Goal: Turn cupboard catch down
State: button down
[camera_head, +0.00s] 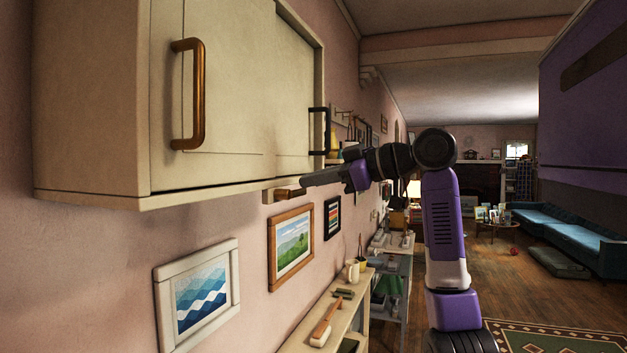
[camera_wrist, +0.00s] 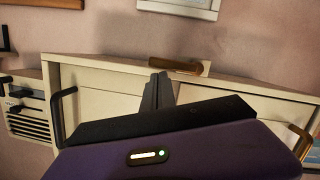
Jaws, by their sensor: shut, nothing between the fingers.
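The cream wall cupboard (camera_head: 226,110) has a brown catch (camera_head: 288,194) on a small cream block under its lower edge. The catch lies roughly level, along the cupboard's bottom edge. In the wrist view the catch (camera_wrist: 176,65) shows as a brown bar reaching left from its block (camera_wrist: 205,68). My gripper (camera_head: 305,182) is shut and empty, with its tips close to the free end of the catch. In the wrist view my fingertips (camera_wrist: 159,76) are just beside the bar; I cannot tell whether they touch it.
The cupboard has a brass handle (camera_head: 198,94) on its near door and a black handle (camera_head: 318,131) farther along. Framed pictures (camera_head: 291,247) hang below. A shelf (camera_head: 329,324) with a brush and mug stands under them. Open floor lies to the right.

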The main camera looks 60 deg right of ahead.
jog(key=shift+d+f, duration=0.1)
jog(key=shift+f, duration=0.05)
jog(key=b+v, duration=0.2)
jog(key=v, duration=0.6)
jog(key=shift+w, duration=0.1)
